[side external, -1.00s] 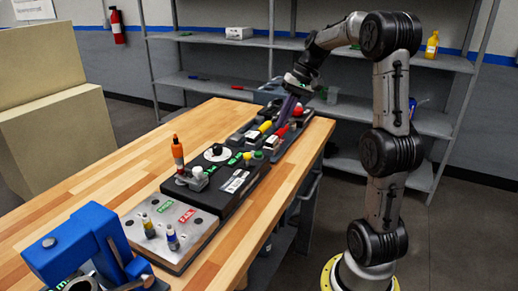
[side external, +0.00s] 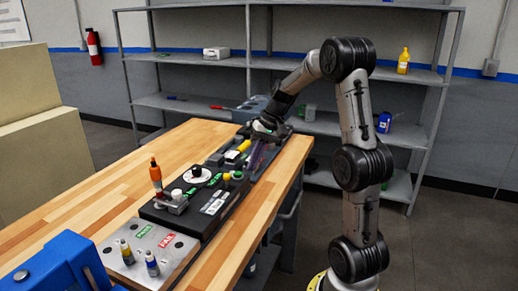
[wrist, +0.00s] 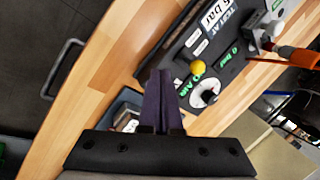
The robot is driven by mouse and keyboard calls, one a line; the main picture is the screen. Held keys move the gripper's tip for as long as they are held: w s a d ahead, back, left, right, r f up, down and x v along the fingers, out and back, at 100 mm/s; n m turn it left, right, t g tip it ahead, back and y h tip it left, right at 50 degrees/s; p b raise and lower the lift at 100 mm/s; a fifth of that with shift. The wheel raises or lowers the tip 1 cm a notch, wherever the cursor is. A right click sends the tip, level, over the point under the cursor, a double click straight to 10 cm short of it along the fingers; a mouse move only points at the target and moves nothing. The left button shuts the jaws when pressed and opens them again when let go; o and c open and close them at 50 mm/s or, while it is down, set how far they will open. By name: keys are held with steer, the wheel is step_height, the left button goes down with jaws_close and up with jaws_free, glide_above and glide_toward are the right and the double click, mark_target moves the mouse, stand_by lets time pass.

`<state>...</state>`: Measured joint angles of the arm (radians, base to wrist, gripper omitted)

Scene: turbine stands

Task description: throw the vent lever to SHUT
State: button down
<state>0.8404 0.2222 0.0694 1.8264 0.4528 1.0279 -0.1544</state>
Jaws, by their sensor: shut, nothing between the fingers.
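An orange-handled lever (side external: 155,170) stands upright on a grey metal fitting on the black panel (side external: 160,214). Its handle also shows at the right edge of the wrist view (wrist: 298,57). A yellow handle (side external: 243,146) lies farther back along the bench, close to my gripper. I cannot read which lever is the vent lever. My gripper (side external: 257,168) is shut and empty, pointing down over the far part of the row. In the wrist view its dark purple fingers (wrist: 160,88) are together, beside the panel's edge, and hide what lies behind them.
A white dial (side external: 197,176) with a black knob and a yellow knob (wrist: 197,67) stand on the panel near my gripper. A metal plate with two small bottles (side external: 138,254) and a blue device (side external: 55,265) are nearer. Bare wood (side external: 85,205) lies left of the row.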

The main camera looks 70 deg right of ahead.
mark_target(228, 180)
steer(key=shift+w+a+f, duration=0.3)
steer(key=shift+w+a, duration=0.15)
steer(key=shift+w, duration=0.2)
steer(key=shift+w+a+f, duration=0.25)
steer(key=shift+w+a, duration=0.25)
steer(key=shift+w, duration=0.15)
steer(key=shift+w+a+f, duration=0.3)
steer(key=shift+w+a, duration=0.15)
steer(key=shift+w, duration=0.2)
steer(key=shift+w+r+g, duration=0.15)
steer(key=shift+w+g, duration=0.25)
steer(key=shift+g, duration=0.3)
steer(key=shift+w+r+g, duration=0.15)
steer(key=shift+w+g, duration=0.65)
steer(key=shift+g, duration=0.5)
steer(key=shift+s, duration=0.15)
steer(key=shift+s+f, duration=0.3)
steer(key=shift+s, duration=0.3)
